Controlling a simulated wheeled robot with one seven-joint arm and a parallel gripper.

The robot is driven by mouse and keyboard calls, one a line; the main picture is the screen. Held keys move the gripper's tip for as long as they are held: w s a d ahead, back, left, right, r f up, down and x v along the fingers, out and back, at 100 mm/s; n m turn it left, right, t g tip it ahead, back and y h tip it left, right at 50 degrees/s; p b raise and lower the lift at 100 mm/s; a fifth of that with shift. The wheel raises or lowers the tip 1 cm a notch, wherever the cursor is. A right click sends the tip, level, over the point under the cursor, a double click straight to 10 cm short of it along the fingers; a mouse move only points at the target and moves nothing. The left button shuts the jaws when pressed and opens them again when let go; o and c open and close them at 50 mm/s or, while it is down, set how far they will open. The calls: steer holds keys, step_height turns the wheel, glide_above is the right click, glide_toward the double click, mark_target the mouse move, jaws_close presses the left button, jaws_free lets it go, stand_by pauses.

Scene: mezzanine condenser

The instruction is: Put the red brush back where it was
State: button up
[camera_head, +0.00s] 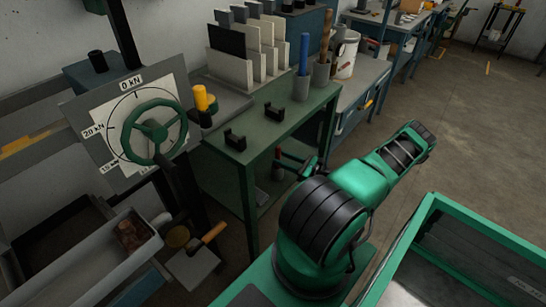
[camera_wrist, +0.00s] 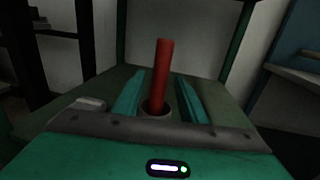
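The red brush (camera_wrist: 162,75) shows as a red handle standing nearly upright in a small grey cup (camera_wrist: 155,110) in the wrist view. In the head view its red end (camera_head: 278,153) and the cup (camera_head: 278,173) are on the lower shelf of the green bench, partly in shadow. My gripper (camera_wrist: 160,97) has one finger on each side of the handle, with visible gaps, so it is open. It reaches under the bench top from the right in the head view. The brush's lower end is hidden in the cup.
The green bench top (camera_head: 258,126) is above my gripper and bears two black brackets (camera_head: 235,141). Blue (camera_head: 303,53) and brown (camera_head: 325,38) handles stand in cups at its right end. A dial panel with a green handwheel (camera_head: 154,132) is at left. Floor is clear at right.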

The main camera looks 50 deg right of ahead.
steer(key=v, duration=0.6)
steer(key=shift+w, duration=0.1)
stand_by(0.4)
